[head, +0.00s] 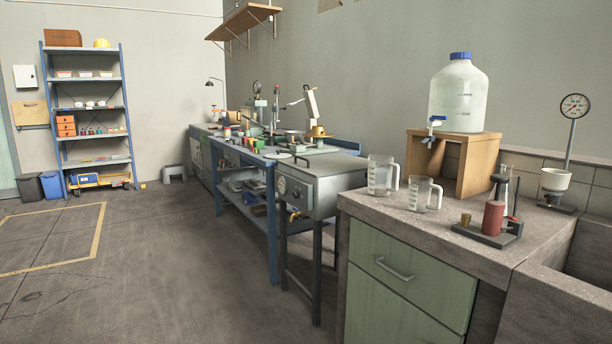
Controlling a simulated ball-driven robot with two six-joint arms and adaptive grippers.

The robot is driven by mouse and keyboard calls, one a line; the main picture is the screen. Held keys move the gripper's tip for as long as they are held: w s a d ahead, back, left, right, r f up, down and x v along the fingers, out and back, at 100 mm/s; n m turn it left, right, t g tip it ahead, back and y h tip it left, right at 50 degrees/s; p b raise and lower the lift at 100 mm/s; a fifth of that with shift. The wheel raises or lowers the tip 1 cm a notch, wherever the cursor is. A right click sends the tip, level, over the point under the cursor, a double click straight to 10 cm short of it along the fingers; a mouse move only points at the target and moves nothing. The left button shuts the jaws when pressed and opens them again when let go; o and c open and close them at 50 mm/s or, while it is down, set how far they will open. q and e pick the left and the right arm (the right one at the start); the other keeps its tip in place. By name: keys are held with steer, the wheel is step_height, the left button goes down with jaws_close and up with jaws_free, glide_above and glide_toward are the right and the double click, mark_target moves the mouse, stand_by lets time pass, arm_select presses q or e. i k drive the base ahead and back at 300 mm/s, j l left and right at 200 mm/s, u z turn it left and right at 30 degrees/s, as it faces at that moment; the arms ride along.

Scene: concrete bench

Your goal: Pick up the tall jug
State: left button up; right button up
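Two clear measuring jugs stand upright on the concrete bench (455,225). The taller jug (380,176) is at the back left, near the bench's left edge, with its pale handle toward the right. The shorter jug (422,196) stands just in front of it and to the right, with its handle also to the right. In the picture it sits close to the taller one. Neither of my grippers is in view.
Behind the jugs, a large water bottle (458,94) with a blue cap and tap stands on a wooden stand (483,166). To the right are a small apparatus with a red cylinder (493,218) and a gauge stand (572,108). A sink recess (592,258) lies at far right.

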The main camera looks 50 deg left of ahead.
mark_target(380, 167)
steer(key=u, duration=1)
steer(key=z, duration=2.2)
steer(key=u, duration=2.2)
steer(key=i+j, duration=0.1)
steer(key=i, duration=0.2)
steer(key=u, duration=0.05)
